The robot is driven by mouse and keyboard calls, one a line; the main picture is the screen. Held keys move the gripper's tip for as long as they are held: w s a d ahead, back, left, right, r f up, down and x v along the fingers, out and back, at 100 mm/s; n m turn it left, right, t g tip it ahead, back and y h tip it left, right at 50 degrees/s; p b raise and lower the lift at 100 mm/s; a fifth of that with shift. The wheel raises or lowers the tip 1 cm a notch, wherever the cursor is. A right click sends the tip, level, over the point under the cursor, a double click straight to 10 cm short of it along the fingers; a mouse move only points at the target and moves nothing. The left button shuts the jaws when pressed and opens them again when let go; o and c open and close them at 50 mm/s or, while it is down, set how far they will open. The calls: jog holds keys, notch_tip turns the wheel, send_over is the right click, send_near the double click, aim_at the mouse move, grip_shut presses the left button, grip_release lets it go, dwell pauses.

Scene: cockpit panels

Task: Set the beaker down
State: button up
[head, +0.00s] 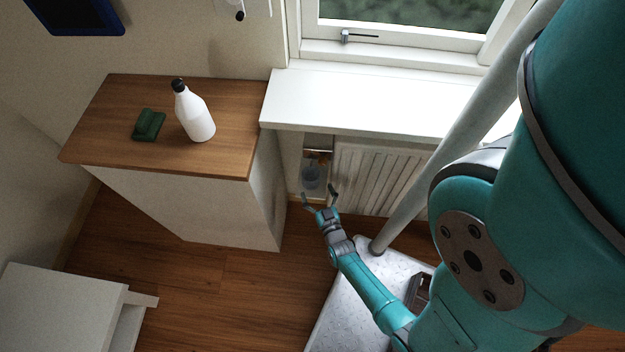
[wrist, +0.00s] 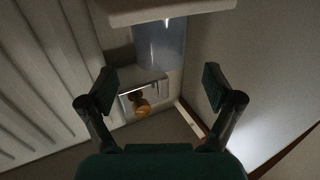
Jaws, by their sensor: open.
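A clear, bluish vessel, which looks like the beaker (head: 312,178), is in the shadowed gap between the wooden-topped cabinet and the radiator in the head view. It is small and dim, and I cannot tell exactly what it rests on. My gripper (head: 319,193) is open, its fingers spread just in front of and below the vessel in the picture. In the wrist view my gripper (wrist: 158,88) is open with nothing held between its fingers. A bluish, see-through patch (wrist: 158,45) lies beyond the fingertips there; I cannot tell for sure whether it is the beaker.
The cabinet (head: 110,118) carries a white bottle (head: 195,117) and a green sponge (head: 149,125). The white window sill (head: 370,105) overhangs the radiator (head: 375,178). A small orange-brown item (head: 318,156) sits in the gap. A white table (head: 65,310) stands lower left; floor between is clear.

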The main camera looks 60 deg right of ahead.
jog(key=s+a+r+n+t+y, duration=0.1)
jog(key=s+a+r+y, duration=0.15)
jog(key=a, duration=0.35)
jog(key=s+a+r+n+t+y, duration=0.1)
jog(key=s+a+r+n, duration=0.1)
jog(key=s+a+r, duration=0.35)
jog(key=s+a+r+n+y, duration=0.2)
jog(key=a+r+y, duration=0.1)
jog(key=r, duration=0.5)
jog(key=s+a+r+n+y, duration=0.2)
jog(key=a+r, duration=0.4)
jog(key=r, duration=0.3)
jog(key=s+a+r+n+y, duration=0.2)
jog(key=s+a+r+y, duration=0.1)
jog(key=r, duration=0.5)
jog(key=shift+s+a+r+y, duration=0.35)
jog(key=shift+a+y, duration=0.3)
jog(key=shift+a, duration=0.3)
